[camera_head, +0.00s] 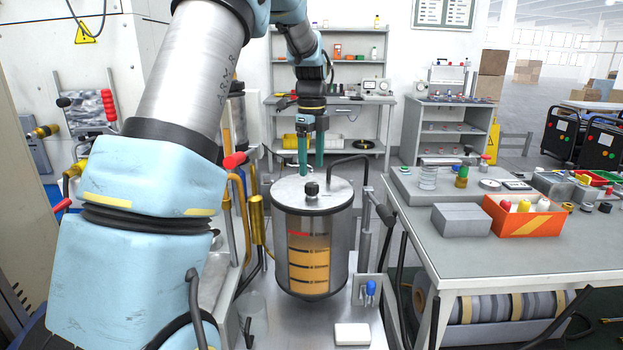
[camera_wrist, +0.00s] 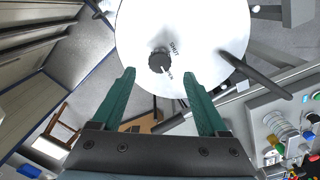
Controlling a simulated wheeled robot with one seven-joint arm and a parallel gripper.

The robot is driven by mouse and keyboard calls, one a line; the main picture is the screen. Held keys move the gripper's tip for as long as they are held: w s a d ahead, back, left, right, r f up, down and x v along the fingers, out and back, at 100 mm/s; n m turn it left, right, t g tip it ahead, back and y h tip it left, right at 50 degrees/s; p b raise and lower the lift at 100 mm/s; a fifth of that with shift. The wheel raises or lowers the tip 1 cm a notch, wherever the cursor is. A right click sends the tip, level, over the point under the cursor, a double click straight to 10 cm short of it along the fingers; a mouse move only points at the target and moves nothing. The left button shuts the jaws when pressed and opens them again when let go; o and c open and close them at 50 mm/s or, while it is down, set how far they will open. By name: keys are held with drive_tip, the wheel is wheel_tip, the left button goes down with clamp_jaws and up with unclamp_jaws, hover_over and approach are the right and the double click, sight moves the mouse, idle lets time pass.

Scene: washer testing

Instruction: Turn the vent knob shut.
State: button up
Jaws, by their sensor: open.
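The vent knob (camera_head: 312,189) is a small black knob standing on the round metal lid (camera_head: 290,191) of a tank with an amber level window (camera_head: 308,262). In the wrist view the knob (camera_wrist: 159,61) has SHUT and OPEN printed beside it; its pointer seems to face OPEN, but it is small. My gripper (camera_head: 311,168) has two green fingers pointing down over the lid, above the knob and toward its far side in the head view. In the wrist view my gripper (camera_wrist: 159,72) is open and empty, with the knob between the finger lines near the tips, not gripped.
A bench (camera_head: 470,255) with an orange parts bin (camera_head: 522,222) and grey box (camera_head: 461,219) stands right. A red-handled lever (camera_head: 235,160) and yellow pipes are left of the tank. Shelves stand behind.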

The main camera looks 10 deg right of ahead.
sight(311, 184)
drive_tip(key=shift+f+p, duration=0.35)
drive_tip(key=shift+f, duration=2.35)
drive_tip(key=shift+c, duration=0.3)
clamp_jaws()
